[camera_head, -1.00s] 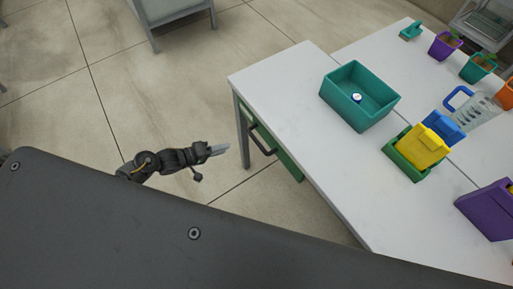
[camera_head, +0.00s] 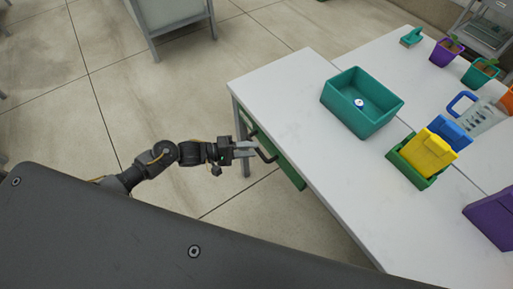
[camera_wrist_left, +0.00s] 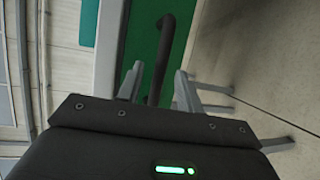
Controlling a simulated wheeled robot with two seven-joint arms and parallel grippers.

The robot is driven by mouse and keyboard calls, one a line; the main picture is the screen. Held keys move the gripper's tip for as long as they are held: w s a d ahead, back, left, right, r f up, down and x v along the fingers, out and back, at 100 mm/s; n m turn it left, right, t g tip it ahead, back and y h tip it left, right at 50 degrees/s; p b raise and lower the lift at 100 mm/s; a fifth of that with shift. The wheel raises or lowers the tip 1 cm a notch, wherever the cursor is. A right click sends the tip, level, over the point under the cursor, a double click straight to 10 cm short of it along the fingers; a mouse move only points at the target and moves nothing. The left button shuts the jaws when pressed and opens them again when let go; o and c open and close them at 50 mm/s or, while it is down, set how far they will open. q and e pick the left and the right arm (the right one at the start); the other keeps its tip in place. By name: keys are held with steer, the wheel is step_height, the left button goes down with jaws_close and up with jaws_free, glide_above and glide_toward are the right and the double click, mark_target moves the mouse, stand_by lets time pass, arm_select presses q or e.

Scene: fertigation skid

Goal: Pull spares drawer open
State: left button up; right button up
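The spares drawer (camera_head: 283,162) has a green front under the white table's near left edge and looks closed. Its dark bar handle (camera_head: 265,153) sticks out from the front. In the left wrist view the green front (camera_wrist_left: 144,45) and the dark handle (camera_wrist_left: 163,48) show ahead of the fingers. My left gripper (camera_head: 250,149) is at the handle. In the wrist view its two fingers (camera_wrist_left: 156,88) are apart, with the handle's lower end between them. I cannot tell whether either finger touches it. My right gripper is not in view.
The white table (camera_head: 300,105) holds a teal bin (camera_head: 352,117) with a small white and blue item inside, a green tray (camera_head: 402,158) with yellow and blue containers, a clear jug (camera_head: 482,117) and several pots.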

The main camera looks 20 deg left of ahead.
arm_select(q)
steer(key=shift+x, duration=1.45)
steer(key=shift+c, duration=0.2)
jaws_close()
